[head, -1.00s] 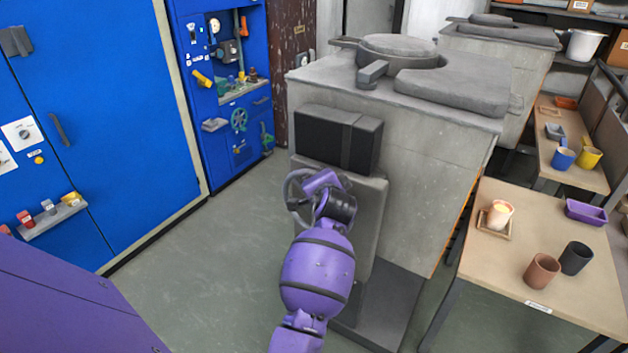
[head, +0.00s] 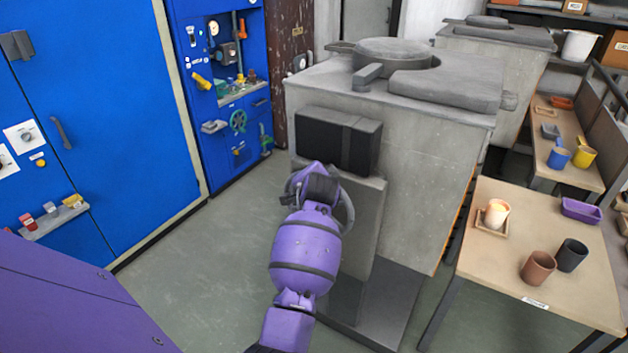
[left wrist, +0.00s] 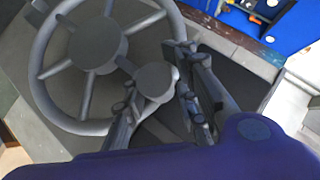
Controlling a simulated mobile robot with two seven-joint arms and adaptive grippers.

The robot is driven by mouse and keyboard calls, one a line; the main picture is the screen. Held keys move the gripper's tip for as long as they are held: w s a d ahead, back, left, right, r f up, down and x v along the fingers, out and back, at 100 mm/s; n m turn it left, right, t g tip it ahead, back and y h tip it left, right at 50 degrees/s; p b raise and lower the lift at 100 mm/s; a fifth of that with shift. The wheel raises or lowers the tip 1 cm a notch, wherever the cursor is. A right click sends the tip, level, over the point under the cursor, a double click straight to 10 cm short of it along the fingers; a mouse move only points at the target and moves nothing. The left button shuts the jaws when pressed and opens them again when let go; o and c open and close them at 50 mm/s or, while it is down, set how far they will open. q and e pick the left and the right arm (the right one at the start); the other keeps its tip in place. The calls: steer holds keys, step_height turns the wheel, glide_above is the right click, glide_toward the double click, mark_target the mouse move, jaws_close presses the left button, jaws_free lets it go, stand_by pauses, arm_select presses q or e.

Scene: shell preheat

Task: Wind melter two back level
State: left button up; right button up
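The near melter is a grey concrete block (head: 440,190) with a round lid (head: 395,50) and a flat slab on top. I see no number on it, and I cannot tell its exact tilt. A grey spoked handwheel (head: 348,212) sits on the front of its pedestal, mostly hidden by my arm; the left wrist view shows its rim and hub (left wrist: 95,45). My left gripper (head: 315,180) is at the wheel's upper left in the head view. In the left wrist view its fingers (left wrist: 155,95) close on both sides of the wheel's round handle knob (left wrist: 155,78). My right gripper is out of view.
A second concrete melter (head: 500,40) stands behind. A wooden table (head: 500,265) with cups and a candle is at right. Blue cabinets (head: 110,110) line the left. Grey floor (head: 200,260) is open between them and the near melter.

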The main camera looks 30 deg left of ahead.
arm_select(q)
steer(key=shift+o, duration=1.4)
steer(key=shift+a, duration=0.25)
steer(key=shift+d, duration=0.15)
steer(key=v, duration=1.2)
steer(key=shift+f, duration=0.1)
